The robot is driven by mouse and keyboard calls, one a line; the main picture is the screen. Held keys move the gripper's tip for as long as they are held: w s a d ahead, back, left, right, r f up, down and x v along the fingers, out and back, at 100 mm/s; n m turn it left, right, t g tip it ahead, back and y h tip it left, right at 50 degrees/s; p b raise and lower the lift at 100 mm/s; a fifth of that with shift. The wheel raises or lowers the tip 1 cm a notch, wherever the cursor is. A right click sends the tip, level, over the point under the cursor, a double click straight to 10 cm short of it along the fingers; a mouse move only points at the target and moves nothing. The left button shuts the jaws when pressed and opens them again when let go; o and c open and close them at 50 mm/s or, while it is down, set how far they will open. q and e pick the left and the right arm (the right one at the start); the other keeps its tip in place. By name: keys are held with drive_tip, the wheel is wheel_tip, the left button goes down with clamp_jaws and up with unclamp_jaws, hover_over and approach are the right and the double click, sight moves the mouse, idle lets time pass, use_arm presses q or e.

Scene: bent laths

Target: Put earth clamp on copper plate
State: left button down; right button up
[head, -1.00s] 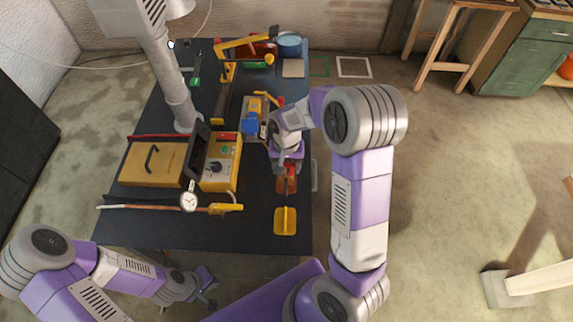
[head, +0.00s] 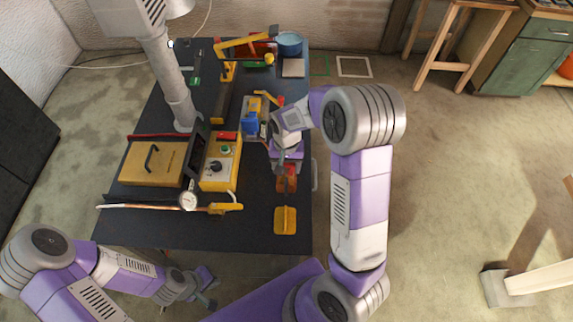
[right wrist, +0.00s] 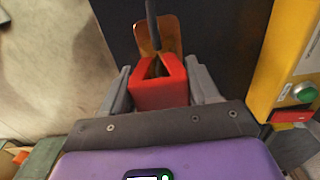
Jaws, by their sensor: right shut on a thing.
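The earth clamp (right wrist: 160,88) is red. In the right wrist view my right gripper (right wrist: 160,95) is shut on it, with a grey finger on each side. The orange-brown copper plate (right wrist: 169,35) shows just beyond the clamp, with a dark upright rod or cable in front of it. I cannot tell whether clamp and plate touch. In the head view my right gripper (head: 286,160) is low over the table's right side, beside the reddish plate (head: 287,186), and hides most of the clamp. My left gripper (head: 206,288) is open and empty, off the table's front edge.
On the dark table (head: 260,232), a yellow control box (head: 219,172) stands left of my right gripper. A yellow block (head: 285,220) lies in front. A yellow case (head: 152,163), a gauge (head: 188,201) and a long lath (head: 150,207) lie further left. The table's right edge is close.

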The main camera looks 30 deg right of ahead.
drive_tip(key=o, duration=1.4)
drive_tip(key=shift+r+p, duration=0.65)
drive_tip(key=shift+r, duration=3.2)
drive_tip(key=shift+r, duration=0.1)
